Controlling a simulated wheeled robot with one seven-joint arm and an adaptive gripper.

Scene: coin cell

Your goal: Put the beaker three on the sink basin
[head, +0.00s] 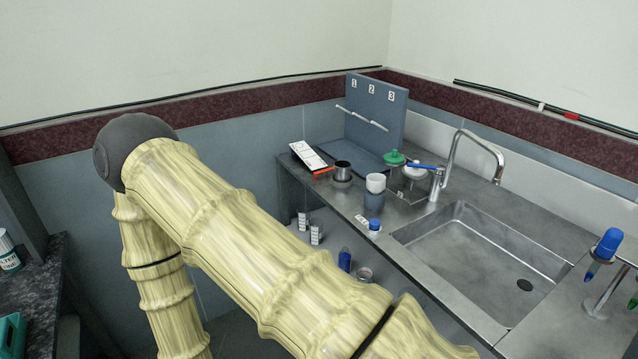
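The sink basin (455,232) is a steel, rectangular hollow in the counter at the right, with a dark drain, and looks empty. A grey metal cup (342,172) stands on the counter left of the sink. A white cup-like vessel (376,183) sits on or in a grey cylinder (374,201) nearer the sink. I cannot tell which vessel is beaker three. A grey stand (375,110) behind them carries the labels 1, 2 and 3 and shows no beaker. My arm crosses the foreground; my gripper is outside the picture.
A tall faucet (447,165) rises behind the basin. A green-lidded container (394,158), a blue-capped bottle (375,226) and a white card (308,155) crowd the counter. A blue-topped item on a stand (606,246) is right of the sink. Small containers (316,233) sit on the shelf below.

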